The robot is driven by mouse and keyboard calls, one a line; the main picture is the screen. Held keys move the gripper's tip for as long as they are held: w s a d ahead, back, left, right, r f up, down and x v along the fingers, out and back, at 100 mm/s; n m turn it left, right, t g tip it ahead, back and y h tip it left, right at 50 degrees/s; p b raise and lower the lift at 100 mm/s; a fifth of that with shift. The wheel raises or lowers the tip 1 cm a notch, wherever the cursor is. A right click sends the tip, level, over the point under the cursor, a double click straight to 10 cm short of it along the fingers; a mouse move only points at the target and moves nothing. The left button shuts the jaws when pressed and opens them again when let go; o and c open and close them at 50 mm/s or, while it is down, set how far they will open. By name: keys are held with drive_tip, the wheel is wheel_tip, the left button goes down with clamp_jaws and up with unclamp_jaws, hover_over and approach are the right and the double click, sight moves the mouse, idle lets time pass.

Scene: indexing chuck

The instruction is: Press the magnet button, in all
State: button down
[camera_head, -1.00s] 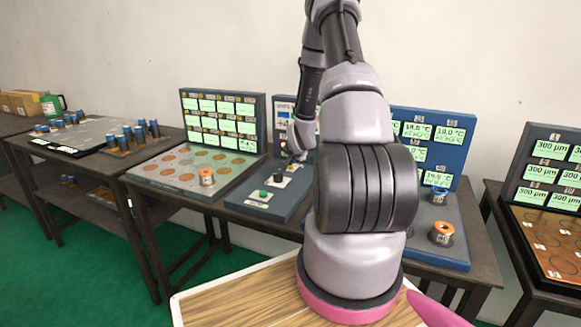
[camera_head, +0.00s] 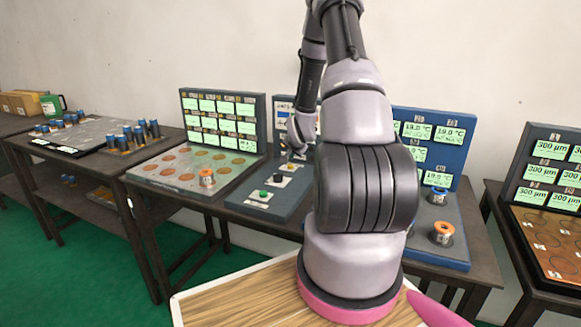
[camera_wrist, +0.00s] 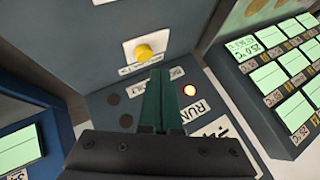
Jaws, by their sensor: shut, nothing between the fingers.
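A yellow button (camera_wrist: 145,52) on a white plate shows in the wrist view, on a grey panel. Its label is too small to read, so I cannot tell whether it is the magnet button. My gripper (camera_wrist: 160,76) has its dark green fingers together and empty. The fingertips appear just below the button's plate in the picture; contact is not visible. In the head view my gripper (camera_head: 291,153) is over the back of the button panel (camera_head: 241,203). A green button (camera_head: 263,193) and a black button (camera_head: 278,178) stand nearer the front of that panel.
A tray with round discs (camera_head: 160,176) lies left of the panel. A display board (camera_head: 222,118) stands behind it. My arm hides the panel's right side.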

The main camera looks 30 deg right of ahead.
drive_tip(key=shift+r, duration=2.2)
drive_tip(key=s+a+r+n, duration=0.1)
drive_tip(key=s+a+r, duration=0.25)
drive_tip(key=r, duration=0.35)
drive_tip(key=s+a+r+n+y, duration=0.1)
drive_tip(key=s+a+r+n, duration=0.2)
drive_tip(key=r, duration=0.4)
drive_tip(key=s+a+r, duration=0.3)
drive_tip(key=a+r, duration=0.2)
drive_tip(key=r, duration=0.2)
drive_tip(key=s+a+r+n+y, duration=0.1)
drive_tip(key=s+a+r, duration=0.2)
drive_tip(key=s, duration=0.4)
drive_tip(key=s+a+r+n+g+y, duration=0.1)
drive_tip(key=s+a+r, duration=0.2)
drive_tip(key=s+a, duration=0.2)
drive_tip(key=s+a+r+n+y, duration=0.1)
drive_tip(key=s+a+r, duration=0.3)
drive_tip(key=s, duration=0.7)
drive_tip(key=shift+n+g+y, duration=0.3)
drive_tip(key=shift+n, duration=0.3)
